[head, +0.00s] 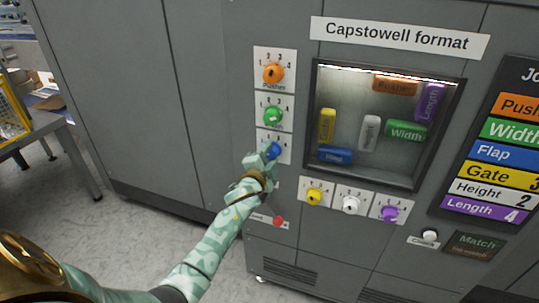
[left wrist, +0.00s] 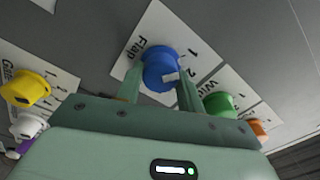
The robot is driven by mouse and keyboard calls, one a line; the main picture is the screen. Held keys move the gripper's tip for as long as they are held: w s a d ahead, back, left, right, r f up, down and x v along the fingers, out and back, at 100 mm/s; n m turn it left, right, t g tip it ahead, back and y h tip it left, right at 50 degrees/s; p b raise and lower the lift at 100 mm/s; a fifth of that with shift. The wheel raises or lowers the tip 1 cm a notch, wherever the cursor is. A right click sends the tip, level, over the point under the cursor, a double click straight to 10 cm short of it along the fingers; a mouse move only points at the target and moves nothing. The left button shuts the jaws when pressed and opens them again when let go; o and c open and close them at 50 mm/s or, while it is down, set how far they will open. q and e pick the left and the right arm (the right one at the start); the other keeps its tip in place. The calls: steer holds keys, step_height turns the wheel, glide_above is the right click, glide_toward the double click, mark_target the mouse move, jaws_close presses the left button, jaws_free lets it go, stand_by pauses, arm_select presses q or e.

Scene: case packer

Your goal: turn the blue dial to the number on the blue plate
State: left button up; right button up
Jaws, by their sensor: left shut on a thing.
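The blue dial (head: 273,151) sits on a white card on the grey machine front, lowest in a column of three dials. In the left wrist view the blue dial (left wrist: 160,62) is between my two fingers, by a card reading "Flap" with 1 and 2 readable. Its white mark points toward the side of the 2; other numbers are hidden. My left gripper (head: 266,158) is shut on the dial; its fingers also show in the left wrist view (left wrist: 160,84). The blue "Flap" plate (head: 500,152) is on the job board at right; its number is cut off by the frame edge.
The orange dial (head: 273,74) and green dial (head: 272,116) are above. Yellow (head: 314,196), white (head: 350,204) and purple dials (head: 389,214) are to the lower right, under a window (head: 340,85) with coloured blocks. A red button (head: 278,222) is below my gripper.

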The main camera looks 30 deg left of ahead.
arm_select(q)
steer(key=shift+f+n, duration=0.15)
steer(key=shift+n, duration=0.55)
steer(key=o, duration=1)
steer(key=shift+s+p, duration=0.3)
steer(key=shift+p, duration=0.05)
steer(key=p+v, duration=0.2)
steer(key=v, duration=1.3)
steer(key=shift+s+p, duration=0.3)
steer(key=shift+s, duration=0.1)
